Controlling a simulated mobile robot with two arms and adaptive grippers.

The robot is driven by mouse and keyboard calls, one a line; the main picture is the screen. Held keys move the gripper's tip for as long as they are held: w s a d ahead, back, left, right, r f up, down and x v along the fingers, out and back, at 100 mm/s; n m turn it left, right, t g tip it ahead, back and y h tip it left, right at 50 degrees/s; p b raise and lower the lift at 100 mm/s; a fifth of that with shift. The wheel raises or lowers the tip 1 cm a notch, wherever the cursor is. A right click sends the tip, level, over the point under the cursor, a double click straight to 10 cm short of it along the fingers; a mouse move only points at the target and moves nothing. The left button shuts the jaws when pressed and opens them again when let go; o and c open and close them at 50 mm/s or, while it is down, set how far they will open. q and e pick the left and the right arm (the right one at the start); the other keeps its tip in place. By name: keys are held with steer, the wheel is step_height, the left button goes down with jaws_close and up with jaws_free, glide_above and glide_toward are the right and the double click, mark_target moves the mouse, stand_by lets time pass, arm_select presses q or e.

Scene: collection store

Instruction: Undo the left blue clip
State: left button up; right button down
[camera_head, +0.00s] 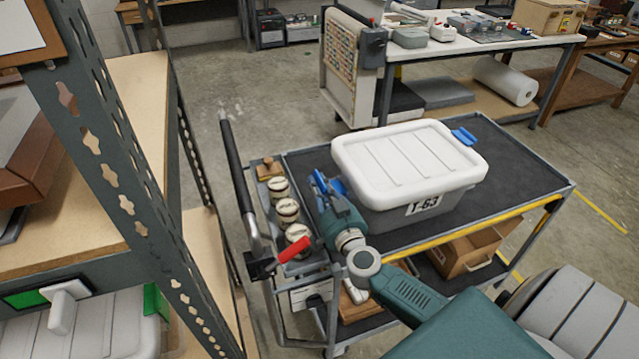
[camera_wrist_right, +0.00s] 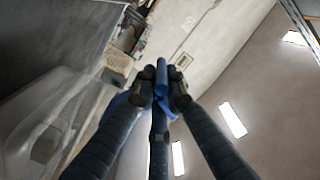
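A grey box (camera_head: 405,215) with a white lid (camera_head: 408,158) and a "T-63" label stands on the cart. A blue clip (camera_head: 464,136) sticks out at the lid's right end. The left blue clip is at the box's left end, mostly hidden by my right gripper in the head view. My right gripper (camera_head: 324,188) is at that end. In the right wrist view, the fingertips of my right gripper (camera_wrist_right: 161,90) are close together on both sides of the blue clip (camera_wrist_right: 162,75) and appear to touch it. My left gripper is not in view.
The cart's dark top (camera_head: 520,180) is clear right of the box. Several round jars (camera_head: 287,210) stand in its left side tray, near a red-gripped lever (camera_head: 292,250). A shelf rack upright (camera_head: 120,170) stands close on the left. A workbench (camera_head: 480,45) is behind.

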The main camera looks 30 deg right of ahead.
steer(key=shift+d+r, duration=0.2)
steer(key=shift+p, duration=0.45)
steer(key=shift+w+a+f+n+p, duration=0.1)
steer(key=shift+a+f+n+p, duration=0.15)
steer(key=shift+n+p, duration=0.8)
steer(key=shift+f+n+p, duration=0.45)
steer(key=shift+f+p, duration=0.05)
steer(key=shift+p, duration=0.15)
steer(key=shift+w+f+n, duration=0.1)
steer(key=shift+f+n, duration=0.1)
steer(key=shift+n, duration=0.1)
steer(key=c, duration=1.9)
jaws_free()
steer(key=shift+a, duration=0.1)
steer(key=shift+o, duration=0.5)
steer(key=shift+a, duration=0.15)
